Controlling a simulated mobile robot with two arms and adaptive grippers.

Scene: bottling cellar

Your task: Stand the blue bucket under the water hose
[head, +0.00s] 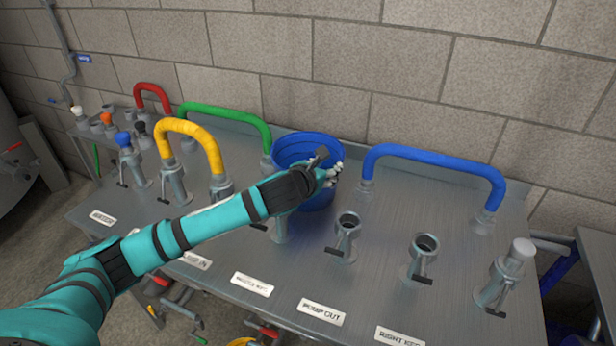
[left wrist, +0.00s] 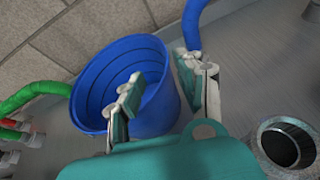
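The blue bucket (head: 300,143) stands upright at the back of the metal table, between the green hose and the blue hose. My left gripper (head: 330,166) reaches over its right front side and hides part of it. In the left wrist view the bucket (left wrist: 88,92) is open and looks empty. There my left gripper (left wrist: 158,76) has its fingers apart, one over the bucket's mouth and one outside its right wall, with the rim between them. I cannot tell whether they touch it. No hose is clearly marked as the water hose. My right gripper is out of view.
The blue hose (head: 435,160) arches close to the bucket's right; green (head: 225,116), yellow (head: 195,133) and red (head: 151,91) hoses are at left. Upright metal fittings (head: 347,232) stand along the table (head: 385,285), with labels at its front edge. A block wall is behind.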

